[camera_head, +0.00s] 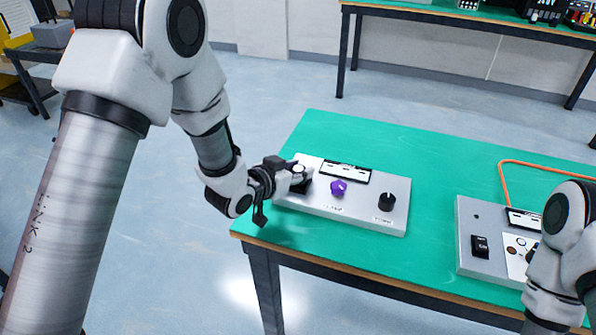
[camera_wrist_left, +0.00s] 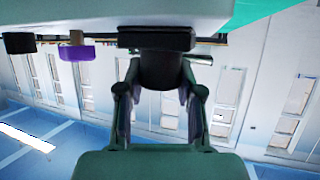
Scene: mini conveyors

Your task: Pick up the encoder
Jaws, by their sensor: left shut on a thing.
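A grey control box (camera_head: 396,222) lies on the green table. It carries a purple knob (camera_head: 338,188) in its middle and a black knob (camera_head: 387,202) at its right. My left gripper (camera_head: 300,181) is at the box's left end, shut on a dark round part (camera_wrist_left: 163,42) that meets the box face. The wrist view shows one finger on each side of this part. The purple knob (camera_wrist_left: 76,52) and the black knob (camera_wrist_left: 19,43) also show there. I cannot read which part is labelled encoder. My right arm is at the lower right; its gripper's jaws cannot be made out.
A second grey box (camera_head: 475,262) with a black switch (camera_head: 480,246) lies at the table's right, partly behind my right arm. An orange cable (camera_head: 503,175) runs behind it.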

